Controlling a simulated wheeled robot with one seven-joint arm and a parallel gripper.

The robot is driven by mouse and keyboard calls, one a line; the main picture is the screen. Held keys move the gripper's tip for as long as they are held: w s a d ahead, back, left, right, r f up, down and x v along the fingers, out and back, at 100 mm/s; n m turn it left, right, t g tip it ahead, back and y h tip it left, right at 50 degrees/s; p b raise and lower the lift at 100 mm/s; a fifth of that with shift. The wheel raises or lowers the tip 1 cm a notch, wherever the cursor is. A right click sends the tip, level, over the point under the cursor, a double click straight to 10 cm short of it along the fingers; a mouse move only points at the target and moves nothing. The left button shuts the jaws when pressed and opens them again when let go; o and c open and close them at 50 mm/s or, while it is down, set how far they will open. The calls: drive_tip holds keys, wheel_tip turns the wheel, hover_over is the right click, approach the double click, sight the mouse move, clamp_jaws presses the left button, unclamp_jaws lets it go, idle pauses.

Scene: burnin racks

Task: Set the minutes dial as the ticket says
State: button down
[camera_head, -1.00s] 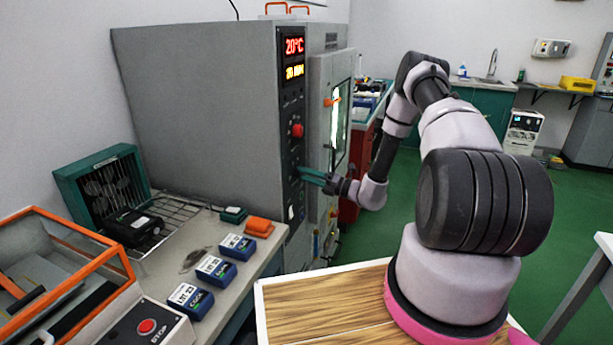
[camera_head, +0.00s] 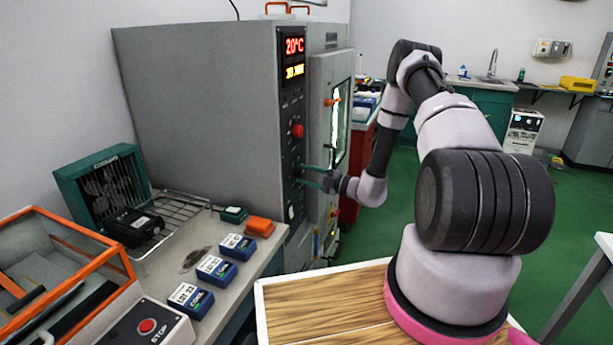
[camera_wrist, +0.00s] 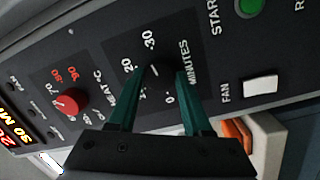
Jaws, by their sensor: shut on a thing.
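The minutes dial (camera_wrist: 166,82) is a dark knob on the oven's black panel, with a printed scale around it and the word MINUTES beside it. My gripper (camera_wrist: 164,76) has its two green fingers on either side of this knob, shut on it. They hide part of the knob and scale, and I cannot read its setting for certain. In the head view my gripper (camera_head: 306,178) reaches the panel from the right, below the red heat dial (camera_head: 297,131). The display (camera_head: 294,58) shows 20°C in red and what looks like 30 MIN in yellow. I cannot make out a ticket.
The heat dial (camera_wrist: 72,102), a green start button (camera_wrist: 249,6) and a white fan switch (camera_wrist: 260,86) are near the fingers. The oven door (camera_head: 340,125) stands just right of the panel. Blue boxes (camera_head: 216,269) and an orange block (camera_head: 259,227) lie on the bench.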

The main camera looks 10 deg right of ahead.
drive_tip(key=shift+m, duration=0.9)
drive_tip(key=shift+c, duration=1.7)
unclamp_jaws()
drive_tip(key=v, duration=1.1)
drive_tip(key=shift+r, duration=0.15)
